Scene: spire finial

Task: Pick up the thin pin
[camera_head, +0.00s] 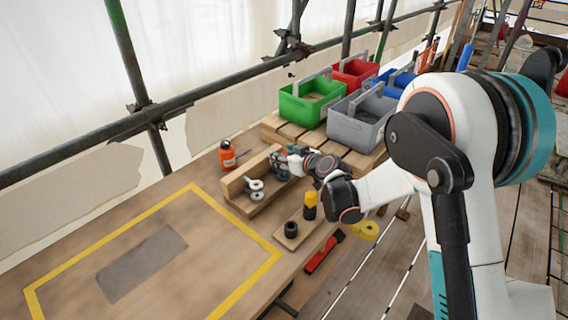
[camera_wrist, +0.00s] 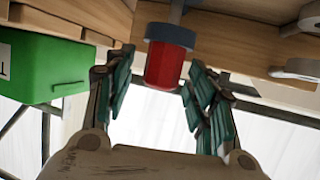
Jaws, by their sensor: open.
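A wooden box (camera_head: 240,200) with grey ringed parts (camera_head: 256,188) stands on the workbench in the head view. My gripper (camera_head: 282,165) is at the box's right end. In the wrist view my gripper (camera_wrist: 164,95) is open, with its green-padded fingers apart. A red cylinder (camera_wrist: 164,66) with a dark blue-grey collar and a grey shaft above it shows between the fingers, with visible gaps on both sides. I cannot tell whether it is the thin pin. No other clearly thin pin can be made out. My gripper hides part of the box in the head view.
Green (camera_head: 311,101), grey (camera_head: 361,119) and red (camera_head: 355,72) bins stand behind my gripper. An orange bottle (camera_head: 228,156) is left of it. The yellow-outlined bench area is mostly clear.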

